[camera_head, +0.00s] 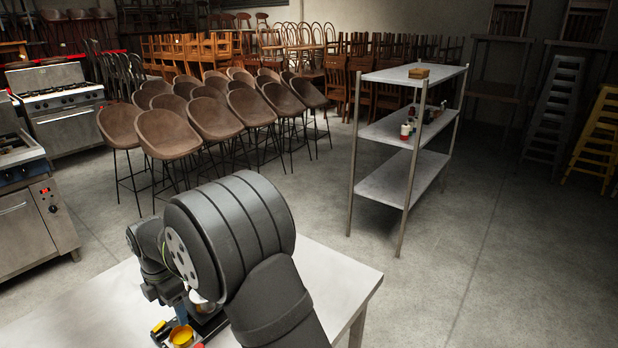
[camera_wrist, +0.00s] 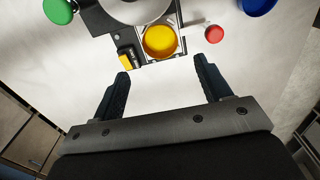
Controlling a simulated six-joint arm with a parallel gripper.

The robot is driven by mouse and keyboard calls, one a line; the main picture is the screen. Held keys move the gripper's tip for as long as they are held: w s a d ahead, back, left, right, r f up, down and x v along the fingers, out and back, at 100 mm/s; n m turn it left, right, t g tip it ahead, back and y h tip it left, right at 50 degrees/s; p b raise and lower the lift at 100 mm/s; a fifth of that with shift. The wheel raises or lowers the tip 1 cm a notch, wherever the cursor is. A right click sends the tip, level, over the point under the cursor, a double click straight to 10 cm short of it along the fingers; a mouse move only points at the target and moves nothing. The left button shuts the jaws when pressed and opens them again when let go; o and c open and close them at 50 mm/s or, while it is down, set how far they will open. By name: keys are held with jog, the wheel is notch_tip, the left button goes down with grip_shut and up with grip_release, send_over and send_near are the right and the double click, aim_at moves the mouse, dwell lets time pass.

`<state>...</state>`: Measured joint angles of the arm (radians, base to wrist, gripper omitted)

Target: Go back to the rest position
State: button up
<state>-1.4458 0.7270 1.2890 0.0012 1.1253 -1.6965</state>
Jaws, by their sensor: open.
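My gripper (camera_wrist: 165,88) is open in the wrist view, its two dark fingers wide apart with nothing between them but bare table. Just beyond the fingertips is a yellow round cup or bowl (camera_wrist: 160,41) in a dark-framed holder. My gripper and the yellow thing are apart. In the head view my arm covers the gripper, and the yellow thing (camera_head: 181,336) shows at the lower edge of the picture. The pale table (camera_head: 335,275) lies under my arm.
In the wrist view a yellow-and-black block (camera_wrist: 127,57) stands left of the holder. A green disc (camera_wrist: 57,11), a red round thing (camera_wrist: 214,34) and a blue round thing (camera_wrist: 258,5) lie around. A metal shelf (camera_head: 385,185) stands beyond the table, with several bar stools (camera_head: 215,118) behind.

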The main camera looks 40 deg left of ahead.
aim_at(183, 339)
notch_tip(183, 339, down, 10)
jog(key=shift+f, duration=0.1)
jog(key=shift+r, duration=2.15)
